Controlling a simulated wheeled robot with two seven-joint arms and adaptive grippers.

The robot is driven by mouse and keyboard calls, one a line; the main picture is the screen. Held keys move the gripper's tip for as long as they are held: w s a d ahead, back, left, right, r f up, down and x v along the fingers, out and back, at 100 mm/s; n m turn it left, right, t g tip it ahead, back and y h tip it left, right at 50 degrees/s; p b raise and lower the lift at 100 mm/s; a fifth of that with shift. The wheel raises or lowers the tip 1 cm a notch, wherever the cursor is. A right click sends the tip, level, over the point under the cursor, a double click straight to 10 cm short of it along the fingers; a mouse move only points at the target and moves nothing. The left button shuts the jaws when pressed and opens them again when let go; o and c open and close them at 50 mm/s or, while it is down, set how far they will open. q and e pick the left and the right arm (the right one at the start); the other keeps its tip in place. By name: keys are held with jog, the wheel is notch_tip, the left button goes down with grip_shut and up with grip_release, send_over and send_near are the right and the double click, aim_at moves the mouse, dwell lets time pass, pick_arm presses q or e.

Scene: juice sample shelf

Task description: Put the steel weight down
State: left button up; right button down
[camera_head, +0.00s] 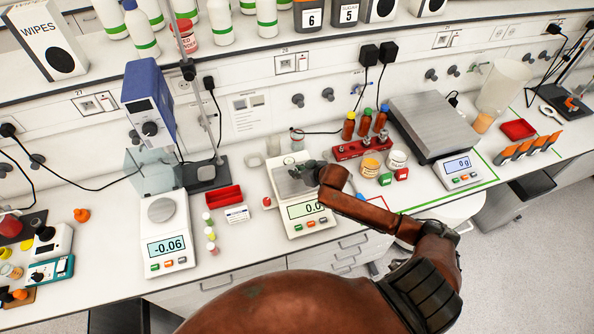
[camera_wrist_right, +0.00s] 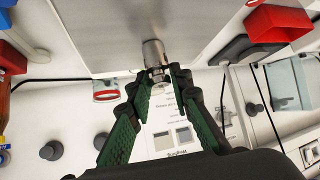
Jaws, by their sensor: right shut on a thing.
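My right gripper (camera_head: 312,174) is over the pan (camera_head: 290,183) of the middle balance, whose display starts with 0.0. In the right wrist view my right gripper (camera_wrist_right: 158,82) is shut on the steel weight (camera_wrist_right: 153,54), a small shiny cylinder, by its narrow knob end. The weight's body lies against the view of the grey pan (camera_wrist_right: 100,28); I cannot tell whether it touches it. In the head view I cannot make out the held weight behind the gripper. My left gripper is not in view.
A red rack (camera_head: 347,152) with several small weights stands right of the balance. Left are a red tray (camera_head: 222,197), small vials and another balance reading -0.06 (camera_head: 166,246).

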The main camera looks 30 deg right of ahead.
jog(key=c, duration=1.8)
grip_release()
jog(key=shift+o, duration=0.2)
jog(key=b+v, duration=0.1)
jog(key=v, duration=1.1)
